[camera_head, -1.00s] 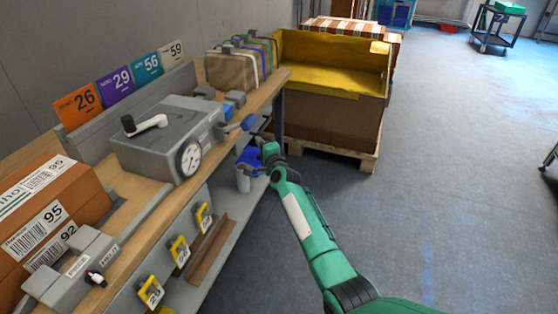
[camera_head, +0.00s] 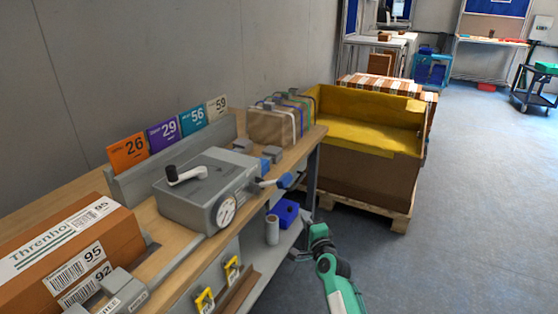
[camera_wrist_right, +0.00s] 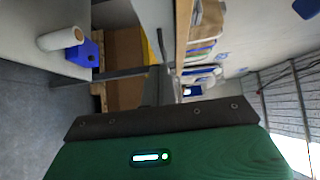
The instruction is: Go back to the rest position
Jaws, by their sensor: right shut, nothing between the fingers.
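My right arm is green and comes in from the bottom of the head view. Its dark right gripper (camera_head: 299,256) is low beside the workbench's front edge, close to the lower shelf. It is shut with nothing visible in it. The right wrist view is mostly filled at the bottom by my own green hand and its dark band; the fingertips are hard to make out there. My left arm and left gripper are in neither view.
The workbench (camera_head: 150,265) holds a grey machine with a dial (camera_head: 208,190), a large labelled box (camera_head: 70,250) and wrapped parcels (camera_head: 277,122). A blue bin (camera_head: 286,213) and white roll (camera_head: 272,230) are below. A yellow-lined crate (camera_head: 365,165) stands behind; the floor at right is open.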

